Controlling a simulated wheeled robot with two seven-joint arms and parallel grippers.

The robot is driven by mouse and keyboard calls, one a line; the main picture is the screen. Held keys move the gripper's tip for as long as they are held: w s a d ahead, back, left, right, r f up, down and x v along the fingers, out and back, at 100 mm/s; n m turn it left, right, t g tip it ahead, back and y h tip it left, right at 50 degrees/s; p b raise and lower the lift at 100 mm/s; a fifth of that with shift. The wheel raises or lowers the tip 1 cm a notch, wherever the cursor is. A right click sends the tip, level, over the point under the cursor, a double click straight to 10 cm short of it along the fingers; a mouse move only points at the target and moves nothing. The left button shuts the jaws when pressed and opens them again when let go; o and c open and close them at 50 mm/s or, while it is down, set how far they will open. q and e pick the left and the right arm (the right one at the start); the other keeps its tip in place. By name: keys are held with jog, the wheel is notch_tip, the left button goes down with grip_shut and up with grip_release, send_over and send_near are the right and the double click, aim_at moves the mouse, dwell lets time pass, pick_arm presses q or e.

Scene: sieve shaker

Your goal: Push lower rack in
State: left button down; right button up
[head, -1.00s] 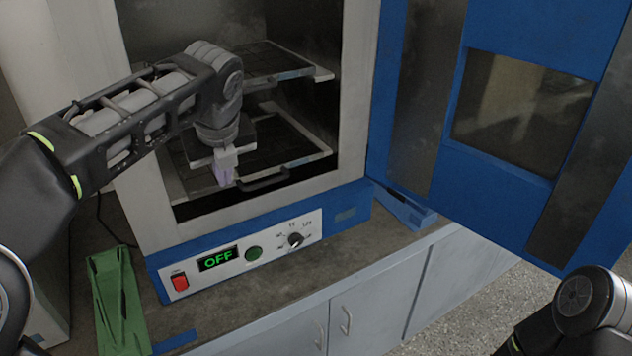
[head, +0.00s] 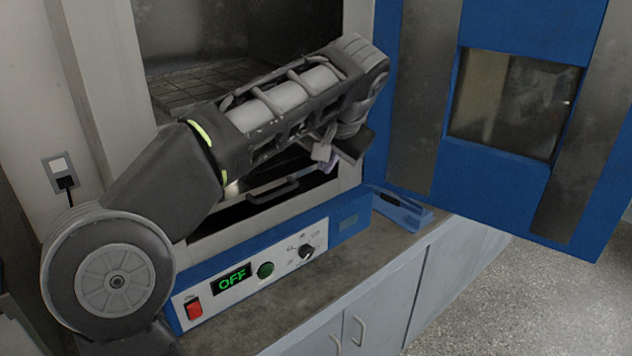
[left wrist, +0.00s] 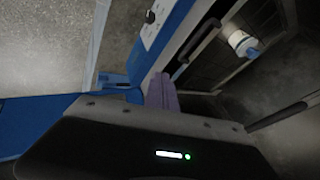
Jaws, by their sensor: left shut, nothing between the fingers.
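The lower rack shows mainly by its dark front handle (head: 272,190), low in the oven opening; my left arm hides most of the rack. A dark handle bar (left wrist: 204,38) also shows in the left wrist view. My left gripper (head: 328,162) is shut and empty, at the right side of the opening, to the right of and above the handle in the head view. Its purple fingers (left wrist: 161,92) show together in the left wrist view. I cannot tell whether they touch the rack or frame. My right gripper is out of view.
The oven's blue door (head: 425,155) stands wide open on the right. An upper grid rack (head: 190,85) lies inside the chamber. A white and blue cylinder (left wrist: 242,43) shows in the left wrist view. A blue object (head: 402,208) lies on the counter near the hinge.

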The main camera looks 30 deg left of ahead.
pick_arm(q)
jog(key=shift+f, duration=0.1)
dwell(0.3)
jog(key=w+a+f+p, duration=0.1)
jog(key=w+a+f, duration=0.3)
jog(key=a+f, duration=0.4)
jog(key=shift+f, duration=0.5)
jog(key=shift+w, duration=0.1)
